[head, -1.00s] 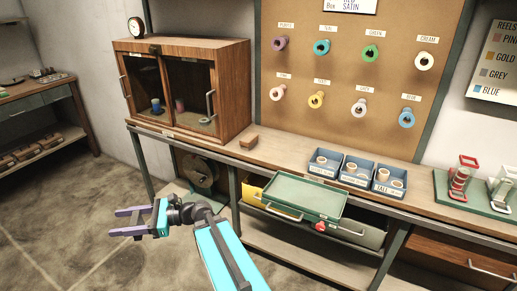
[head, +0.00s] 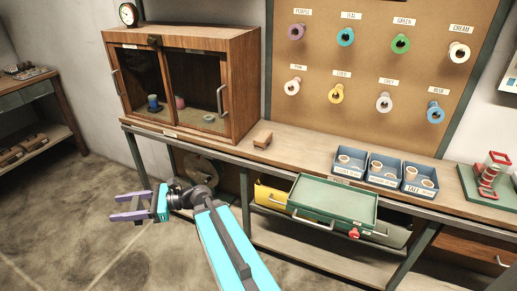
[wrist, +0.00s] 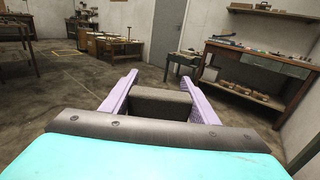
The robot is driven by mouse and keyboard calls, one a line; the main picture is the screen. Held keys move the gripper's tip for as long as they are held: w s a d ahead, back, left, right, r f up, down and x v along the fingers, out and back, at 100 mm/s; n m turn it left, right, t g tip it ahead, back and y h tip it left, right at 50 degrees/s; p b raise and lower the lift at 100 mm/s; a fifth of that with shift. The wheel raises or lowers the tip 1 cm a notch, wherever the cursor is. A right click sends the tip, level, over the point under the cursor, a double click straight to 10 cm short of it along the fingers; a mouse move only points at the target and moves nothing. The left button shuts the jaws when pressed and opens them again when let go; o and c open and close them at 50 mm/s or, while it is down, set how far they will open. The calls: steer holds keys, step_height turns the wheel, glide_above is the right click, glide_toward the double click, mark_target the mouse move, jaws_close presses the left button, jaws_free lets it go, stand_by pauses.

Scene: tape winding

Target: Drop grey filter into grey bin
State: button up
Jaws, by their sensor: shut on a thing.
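My gripper (head: 130,206) is at the lower left of the head view, its purple fingers pointing left over the open floor. In the wrist view my gripper (wrist: 160,88) is shut on a dark grey block, which looks like the grey filter (wrist: 161,106). The block sits between the two fingers, its flat top showing. The gripper is well clear of the bench and drawers. I cannot pick out a grey bin for certain in either view.
The workbench (head: 300,153) has a glass-door cabinet (head: 190,80) on it and small blue boxes (head: 383,172). A green drawer (head: 335,202) sticks out at its front. In the wrist view, a table (wrist: 258,60) stands at the right; the floor (wrist: 50,95) ahead is mostly clear.

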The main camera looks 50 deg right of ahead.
steer(key=shift+w, duration=0.25)
steer(key=shift+w+d, duration=0.1)
steer(key=shift+d, duration=0.35)
steer(key=s+d+r+m+t+h+b, duration=0.1)
steer(key=s+d+m+t+h, duration=0.15)
steer(key=d, duration=0.85)
steer(key=s+d+m+t+h+b, duration=0.1)
steer(key=d+m+t+h, duration=0.2)
steer(key=d, duration=0.7)
steer(key=s+d+r+m+t+h+b, duration=0.15)
steer(key=d+h, duration=0.25)
steer(key=d, duration=0.7)
steer(key=s+d+r+m+g+h+b, duration=0.2)
steer(key=s+d+m+h, duration=0.7)
steer(key=s+d, duration=1.6)
steer(key=d+r+h+b, duration=0.1)
steer(key=d+h, duration=0.3)
steer(key=shift+s, duration=0.15)
steer(key=shift+d, duration=0.15)
